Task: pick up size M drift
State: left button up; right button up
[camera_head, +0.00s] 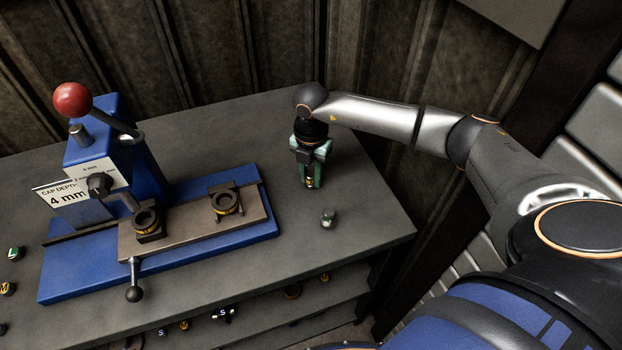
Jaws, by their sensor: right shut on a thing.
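My right gripper (310,172) points down over the back right of the grey workbench. Its green fingers are shut on a small dark piece with a yellow mark (310,183), which I take to be the size M drift. The fingers hide most of it, and no letter on it can be read. I cannot tell whether its lower end touches the bench. My left gripper is not in view.
A blue press (110,150) with a red-knobbed lever stands at left on the bench (370,215). A small grey-green piece (328,217) stands in front of my right gripper. Small lettered pieces (7,288) sit at the left edge. A lower shelf (255,312) holds more parts.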

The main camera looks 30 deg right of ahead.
grip_shut()
jog(key=shift+r, duration=0.2)
dwell(0.3)
